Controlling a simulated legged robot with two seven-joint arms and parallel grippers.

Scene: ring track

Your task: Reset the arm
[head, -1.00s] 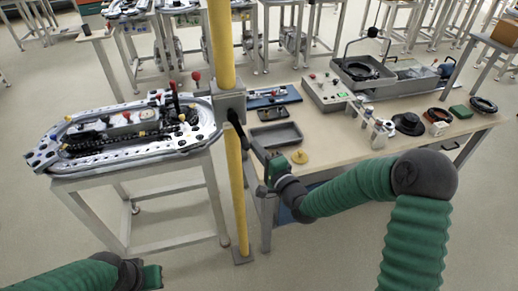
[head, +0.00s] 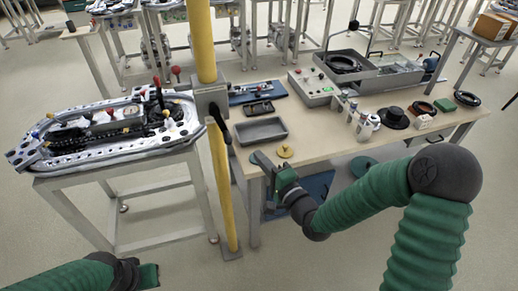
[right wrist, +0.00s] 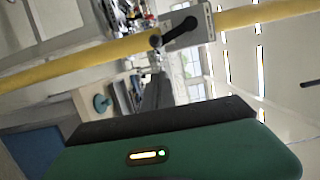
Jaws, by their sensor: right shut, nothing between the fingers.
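My right arm (head: 360,195) comes in from the right, bent at a dark elbow. Its right gripper (head: 257,158) is shut and empty at the workbench's front left edge, right of the yellow post and apart from it. In the right wrist view my green gripper body (right wrist: 170,155) fills the bottom. My left gripper (head: 150,275) shows only at the bottom left, over the floor; its finger state is unclear.
A yellow post (head: 222,185) with a grey box and black lever (head: 219,125) stands between the ring track (head: 100,128) and the workbench (head: 310,145). A grey tray (head: 261,131) and yellow knob (head: 285,151) lie near my right gripper. Open floor lies in front.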

